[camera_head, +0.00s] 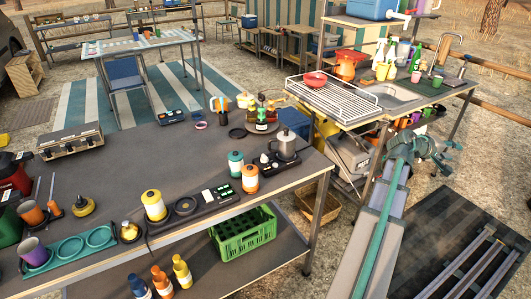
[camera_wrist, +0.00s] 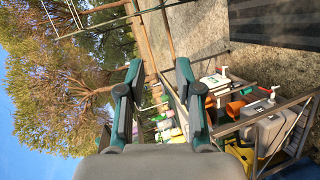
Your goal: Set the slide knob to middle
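A dark control panel (camera_head: 222,193) with small light and green markings lies on the near grey table, between a yellow canister (camera_head: 154,205) and an orange canister (camera_head: 250,178). The slide knob is too small to make out, so its position cannot be told. My gripper (camera_head: 449,150) is at the right of the head view, beyond the table's right end and far from the panel. In the wrist view my gripper (camera_wrist: 158,68) is open, with its two teal-and-dark fingers apart and nothing between them. The panel is not in the wrist view.
A moka pot (camera_head: 286,146) and a teal canister (camera_head: 235,163) stand beside the panel. A green crate (camera_head: 243,237) is on the shelf below. A sink counter with a wire rack (camera_head: 333,98) is behind my arm. Dark flooring lies at lower right.

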